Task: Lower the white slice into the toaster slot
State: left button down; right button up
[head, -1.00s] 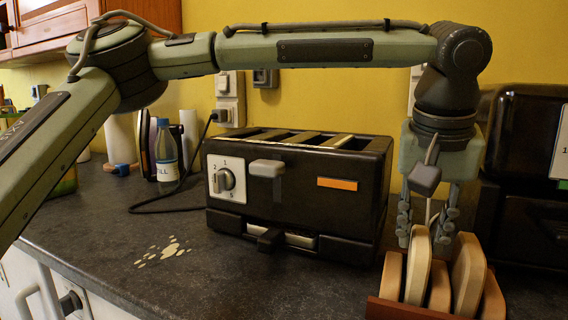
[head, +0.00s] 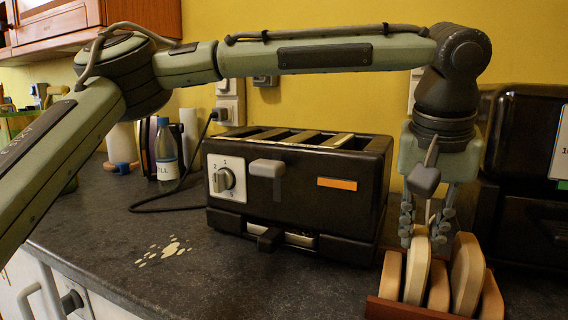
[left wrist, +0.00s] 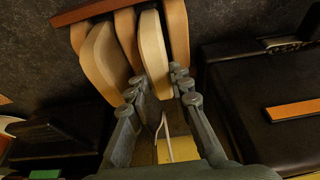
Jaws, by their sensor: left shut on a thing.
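The black toaster (head: 345,215) stands in the middle of the head view, with several slots along its top, a dial and an orange label. Its side with the orange label also shows in the left wrist view (left wrist: 285,85). The white slice (head: 417,275) stands upright in a brown rack (head: 390,312) at the lower right, among tan slices. In the left wrist view the white slice (left wrist: 153,45) lies between the fingertips. My left gripper (head: 425,235) points down and is shut on the white slice's upper end. The slice's lower end is hidden by the rack.
A labelled bottle (head: 167,155) and the toaster's cord are on the left. Pale spots mark the worn counter (head: 110,225) in front, which is otherwise clear there.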

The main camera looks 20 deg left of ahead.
pick_arm(q)
jog(key=shift+r, duration=0.7)
jog(key=shift+r, duration=3.65)
